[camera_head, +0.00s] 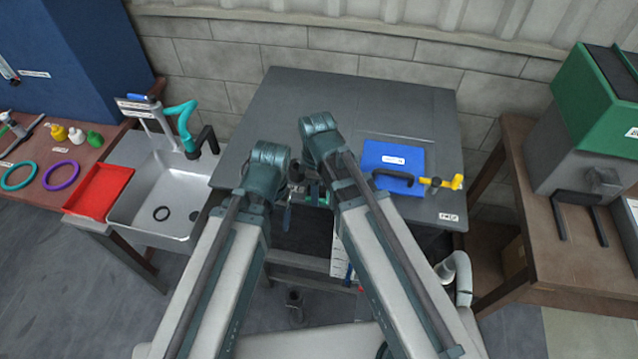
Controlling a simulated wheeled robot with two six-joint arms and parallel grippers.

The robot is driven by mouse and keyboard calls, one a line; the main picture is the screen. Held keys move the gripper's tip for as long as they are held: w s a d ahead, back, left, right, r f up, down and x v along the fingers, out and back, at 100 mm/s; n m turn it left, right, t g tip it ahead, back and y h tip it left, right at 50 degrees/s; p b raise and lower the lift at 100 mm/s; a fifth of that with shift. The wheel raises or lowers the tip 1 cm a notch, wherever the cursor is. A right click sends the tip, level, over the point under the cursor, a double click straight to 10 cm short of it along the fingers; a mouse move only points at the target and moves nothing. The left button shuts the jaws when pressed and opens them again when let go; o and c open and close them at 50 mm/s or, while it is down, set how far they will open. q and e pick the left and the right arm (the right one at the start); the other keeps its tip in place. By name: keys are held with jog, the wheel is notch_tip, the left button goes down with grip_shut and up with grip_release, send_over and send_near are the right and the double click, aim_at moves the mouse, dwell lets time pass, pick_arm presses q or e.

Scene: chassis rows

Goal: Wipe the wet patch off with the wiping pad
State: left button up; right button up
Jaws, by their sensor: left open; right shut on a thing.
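The grey work table (285,100) stands in front of me. My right gripper (322,188) is low over its front middle, mostly hidden behind my own arm. It is shut on a small green thing, which looks like the wiping pad (323,200); only a sliver shows. I cannot tell whether the pad touches the table. My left gripper (288,212) hangs open and empty at the table's front edge, left of the right one. I cannot make out the wet patch; my arms cover part of the table top.
A blue case (393,156) with a dark handle and a yellow tool (441,183) lie at the table's right. A sink (165,205) with a teal tap and a red tray (98,187) are left. A green-and-grey machine (590,130) stands right. The table's back is clear.

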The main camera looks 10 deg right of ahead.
jog(key=shift+s+a, duration=0.2)
jog(key=shift+s, duration=0.45)
jog(key=shift+r, duration=0.1)
jog(key=shift+w, duration=0.2)
jog(key=shift+w+d, duration=0.35)
jog(key=shift+w, duration=0.5)
jog(key=shift+w+d, duration=0.3)
jog(key=shift+w, duration=0.55)
jog(key=shift+w, duration=0.1)
